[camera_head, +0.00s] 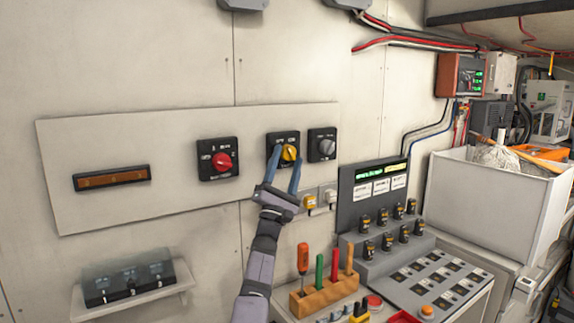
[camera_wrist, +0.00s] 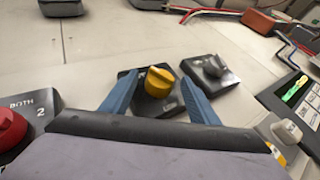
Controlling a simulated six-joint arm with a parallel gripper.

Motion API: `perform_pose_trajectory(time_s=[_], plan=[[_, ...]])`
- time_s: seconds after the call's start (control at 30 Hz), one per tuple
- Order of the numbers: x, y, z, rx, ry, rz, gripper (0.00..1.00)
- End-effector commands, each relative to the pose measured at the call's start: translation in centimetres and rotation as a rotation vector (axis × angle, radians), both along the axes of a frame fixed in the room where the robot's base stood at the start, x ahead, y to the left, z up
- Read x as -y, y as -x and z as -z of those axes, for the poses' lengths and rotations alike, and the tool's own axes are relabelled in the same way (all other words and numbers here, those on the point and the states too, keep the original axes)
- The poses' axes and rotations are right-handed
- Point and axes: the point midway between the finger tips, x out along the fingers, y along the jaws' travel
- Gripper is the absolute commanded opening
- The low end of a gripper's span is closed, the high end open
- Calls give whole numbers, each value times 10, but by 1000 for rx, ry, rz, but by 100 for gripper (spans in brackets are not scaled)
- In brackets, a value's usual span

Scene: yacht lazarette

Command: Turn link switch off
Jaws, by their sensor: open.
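Three rotary switches sit on a pale wall panel (camera_head: 120,125): a red knob (camera_head: 222,162), a yellow knob (camera_head: 289,153) and a grey knob (camera_head: 327,147), each on a black square plate. I cannot read which is labelled link. My gripper (camera_head: 287,158) is open at the yellow switch, its blue fingers on either side of the knob. In the wrist view the yellow knob (camera_wrist: 159,81) stands between the spread fingertips (camera_wrist: 160,86). I cannot tell whether they touch it. The grey knob (camera_wrist: 214,67) is just right of the right finger, the red knob (camera_wrist: 10,130) at far left.
An amber display (camera_head: 111,178) is left on the panel. Small connectors (camera_head: 320,198) sit below the switches. A grey console (camera_head: 370,195), a tool rack (camera_head: 325,295) and a shelf with a dark case (camera_head: 130,280) are lower. A white bin (camera_head: 490,210) stands right.

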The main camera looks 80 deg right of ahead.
Motion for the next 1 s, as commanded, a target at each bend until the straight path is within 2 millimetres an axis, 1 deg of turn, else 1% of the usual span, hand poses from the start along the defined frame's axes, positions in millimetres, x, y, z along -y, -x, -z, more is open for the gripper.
perform_pose_trajectory(time_s=[0.03, 0.1, 0.57, 1.0], plan=[[-1, 0, 5, 1, 2, -1, 55], [-2, 0, 7, 1, 2, 1, 55], [-13, -2, 22, 1, 2, -1, 55], [-28, -4, 37, 1, 4, -1, 55]])
